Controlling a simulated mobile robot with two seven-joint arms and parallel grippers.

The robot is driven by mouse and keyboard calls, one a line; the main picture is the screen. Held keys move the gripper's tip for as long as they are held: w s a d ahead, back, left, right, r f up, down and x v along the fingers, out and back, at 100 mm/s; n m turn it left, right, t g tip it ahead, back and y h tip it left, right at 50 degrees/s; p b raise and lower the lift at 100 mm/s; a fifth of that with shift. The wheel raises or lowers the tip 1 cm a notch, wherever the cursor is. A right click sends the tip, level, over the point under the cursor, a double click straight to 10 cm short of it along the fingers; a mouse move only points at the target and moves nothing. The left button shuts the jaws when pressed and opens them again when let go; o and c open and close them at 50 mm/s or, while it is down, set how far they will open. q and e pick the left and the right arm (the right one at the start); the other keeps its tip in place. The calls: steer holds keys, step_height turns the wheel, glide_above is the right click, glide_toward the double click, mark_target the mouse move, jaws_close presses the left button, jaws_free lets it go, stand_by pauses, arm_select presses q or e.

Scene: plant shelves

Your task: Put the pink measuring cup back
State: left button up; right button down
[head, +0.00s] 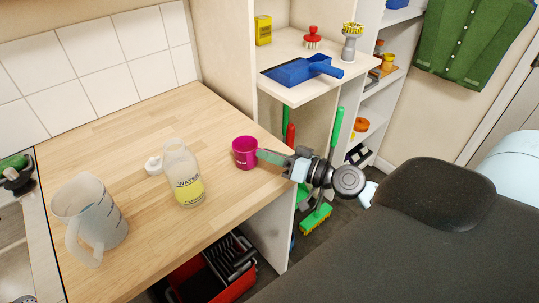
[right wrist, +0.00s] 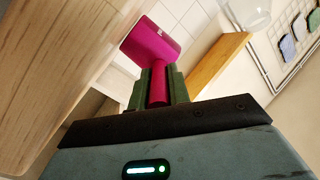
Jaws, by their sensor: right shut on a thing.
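The pink measuring cup (head: 244,151) is at the right edge of the wooden worktop (head: 130,122) in the head view, its bowl left of my right gripper (head: 268,156). In the right wrist view my right gripper (right wrist: 158,86) is shut on the handle of the cup (right wrist: 152,40), and the bowl sticks out beyond the fingers. Whether the cup touches the worktop or hangs just above it I cannot tell. My left gripper is in neither view.
A red crate (head: 215,275) is below. The worktop's back is clear.

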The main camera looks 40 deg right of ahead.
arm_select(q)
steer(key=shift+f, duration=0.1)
arm_select(e)
steer(key=shift+f, duration=0.15)
steer(key=c, duration=1.3)
jaws_free()
steer(key=shift+s+r, duration=0.1)
steer(key=shift+r, duration=0.1)
steer(key=v, duration=0.1)
steer(key=b+v, duration=0.1)
steer(key=v, duration=0.1)
steer(key=f+b+v, duration=0.1)
steer(key=v, duration=0.1)
arm_select(q)
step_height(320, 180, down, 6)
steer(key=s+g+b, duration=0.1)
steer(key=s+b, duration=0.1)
steer(key=b, duration=0.1)
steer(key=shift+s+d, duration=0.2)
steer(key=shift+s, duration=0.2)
arm_select(e)
steer(key=shift+r+v, duration=0.2)
steer(key=shift+v, duration=1.55)
steer(key=shift+r+v, duration=0.25)
steer(key=shift+v, duration=1.45)
